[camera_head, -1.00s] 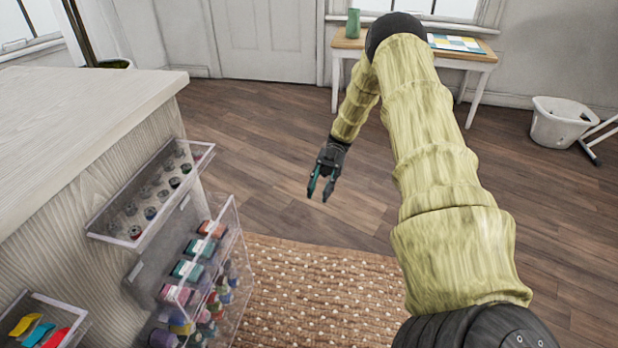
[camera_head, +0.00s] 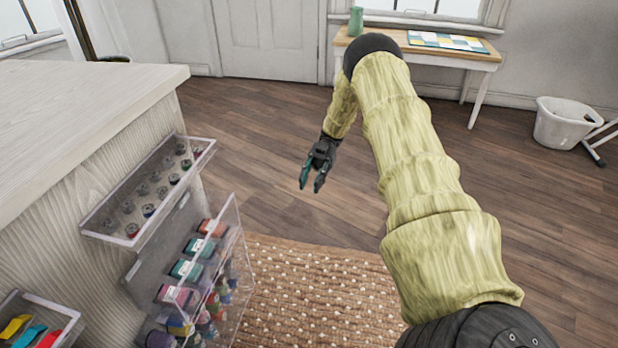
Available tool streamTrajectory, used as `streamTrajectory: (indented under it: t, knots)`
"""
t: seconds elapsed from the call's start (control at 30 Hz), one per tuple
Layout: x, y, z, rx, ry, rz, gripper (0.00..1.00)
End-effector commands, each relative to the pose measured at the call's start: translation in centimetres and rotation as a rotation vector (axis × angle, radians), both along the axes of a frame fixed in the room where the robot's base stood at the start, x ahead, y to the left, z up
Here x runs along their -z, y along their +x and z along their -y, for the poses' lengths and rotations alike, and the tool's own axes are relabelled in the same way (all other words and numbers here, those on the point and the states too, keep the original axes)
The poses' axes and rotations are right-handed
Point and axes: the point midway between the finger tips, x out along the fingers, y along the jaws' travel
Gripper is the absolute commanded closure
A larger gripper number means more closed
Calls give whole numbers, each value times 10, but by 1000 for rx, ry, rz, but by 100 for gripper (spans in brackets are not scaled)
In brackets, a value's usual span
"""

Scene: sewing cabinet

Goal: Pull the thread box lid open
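The thread box is a clear box holding several coloured thread spools (camera_head: 187,270), mounted on the side of the pale wooden cabinet at lower left. A clear panel (camera_head: 236,222), which seems to be its lid, stands along its right side; I cannot tell whether it is shut or slightly ajar. My gripper (camera_head: 311,187) hangs in the air to the right of and beyond the box, fingers pointing down with a gap between them. It is empty and apart from the panel.
A clear bobbin tray (camera_head: 100,230) sits above the thread box, and another tray (camera_head: 17,298) is at lower left. The cabinet top (camera_head: 80,100) is bare. A woven rug (camera_head: 310,300) lies beside the box. A table (camera_head: 430,58) and white bin (camera_head: 563,125) stand farther back.

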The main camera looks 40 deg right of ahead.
Motion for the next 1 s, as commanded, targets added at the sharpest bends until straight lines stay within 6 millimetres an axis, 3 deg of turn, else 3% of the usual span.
streamTrajectory:
  t: [0.37, 1.0]
  knots:
    - [0, 16, 4, 0, 0, 1, 70]
    - [-1, 16, 4, -1, 1, -1, 70]
